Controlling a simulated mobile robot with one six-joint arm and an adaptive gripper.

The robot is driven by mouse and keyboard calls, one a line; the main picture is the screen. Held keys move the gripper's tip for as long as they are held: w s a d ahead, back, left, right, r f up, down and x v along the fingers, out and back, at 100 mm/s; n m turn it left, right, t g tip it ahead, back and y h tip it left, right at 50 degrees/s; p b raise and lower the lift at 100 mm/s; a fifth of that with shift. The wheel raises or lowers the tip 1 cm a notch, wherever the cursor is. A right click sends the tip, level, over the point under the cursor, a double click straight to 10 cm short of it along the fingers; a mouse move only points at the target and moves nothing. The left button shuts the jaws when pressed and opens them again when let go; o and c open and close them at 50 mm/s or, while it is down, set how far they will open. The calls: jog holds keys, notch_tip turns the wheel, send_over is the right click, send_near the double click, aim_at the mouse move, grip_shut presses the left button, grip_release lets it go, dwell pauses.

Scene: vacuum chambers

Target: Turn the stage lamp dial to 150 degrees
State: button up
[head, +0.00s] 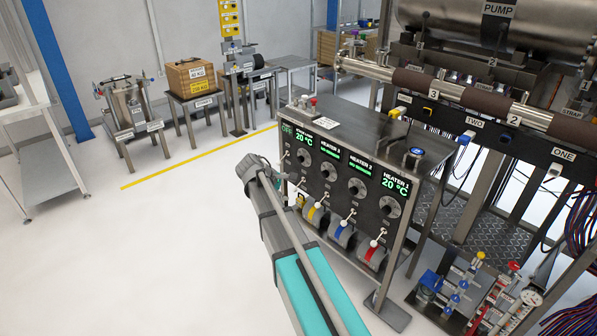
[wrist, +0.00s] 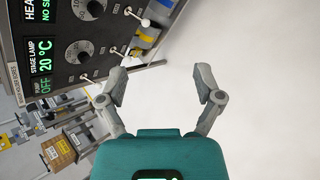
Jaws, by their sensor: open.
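The stage lamp dial (head: 304,158) is a grey round knob at the left of the dial row on the front panel of a metal cabinet. In the wrist view the dial (wrist: 77,52) is at upper left, beside its green 20 °C display (wrist: 41,58). Its exact angle is too small to read. My gripper (head: 257,166) is in front of the panel's left edge. In the wrist view my gripper (wrist: 160,84) is open and empty, with bare floor between its fingers. The dial lies left of both fingers, apart from them.
Dials for heater 3 (head: 330,173), heater 2 (head: 357,187) and heater 1 (head: 389,207) sit in the same row. White-tipped levers (head: 344,222) stick out below them. A metal vacuum chamber (head: 500,30) stands at right. The floor at left is clear.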

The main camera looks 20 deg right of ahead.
jog(key=w+d+f+n+t+h+b, duration=0.1)
jog(key=w+d+f+n+h+b, duration=0.2)
jog(key=w+b, duration=0.35)
jog(key=w+d+f+n+t+h+b, duration=0.1)
jog(key=w+d+f+n+b, duration=0.1)
jog(key=w+f+n+b, duration=0.45)
jog(key=n+t+h+b, duration=0.2)
jog(key=n+h+b, duration=0.3)
jog(key=b, duration=0.7)
send_near(298, 160)
jog(key=v, duration=0.3)
jog(key=shift+s+d+r, duration=0.1)
jog(key=shift+s+r, duration=0.1)
jog(key=shift+s, duration=0.05)
jog(key=shift+d, duration=0.15)
jog(key=x, duration=1.3)
jog(key=shift+w+d+f, duration=0.2)
jog(key=shift+w+f, duration=0.05)
